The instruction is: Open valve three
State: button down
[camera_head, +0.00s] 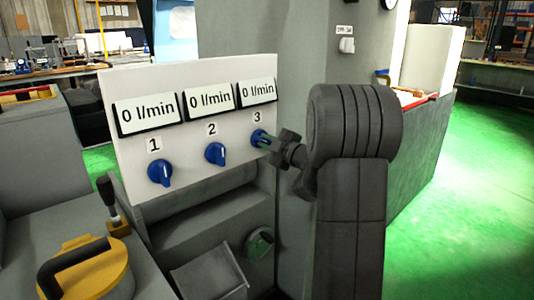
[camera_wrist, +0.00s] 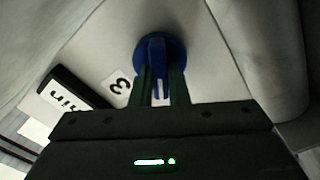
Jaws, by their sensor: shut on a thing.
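Valve three (camera_head: 257,137) is a blue knob under the digit 3, at the right of a white panel (camera_head: 186,187). Its display above (camera_head: 257,92) reads 0 l/min. My gripper (camera_head: 268,141) reaches it from the right, its fingers at the knob. In the wrist view the blue knob (camera_wrist: 156,46) shows with its handle between the two green fingers of my gripper (camera_wrist: 162,85), which are shut on it. The fingers cover part of the handle's sides. Valve one (camera_head: 160,173) and valve two (camera_head: 215,154) are similar blue knobs to the left, with displays at 0 l/min.
A yellow part with a black handle (camera_head: 85,272) and a small black lever (camera_head: 107,193) stand at lower left. A grey machine wall rises behind the panel. Green floor (camera_head: 480,190) is clear at right.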

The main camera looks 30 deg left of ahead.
jog(key=n+b, duration=0.3)
jog(key=n, duration=0.4)
jog(key=n+b, duration=0.3)
jog(key=n, duration=0.5)
jog(key=f+n+b, duration=0.1)
jog(key=n+b, duration=0.3)
jog(key=n, duration=0.4)
jog(key=shift+w+d+f, duration=0.1)
jog(key=shift+w, duration=0.05)
dwell(0.5)
jog(key=c, duration=1.4)
grip_release()
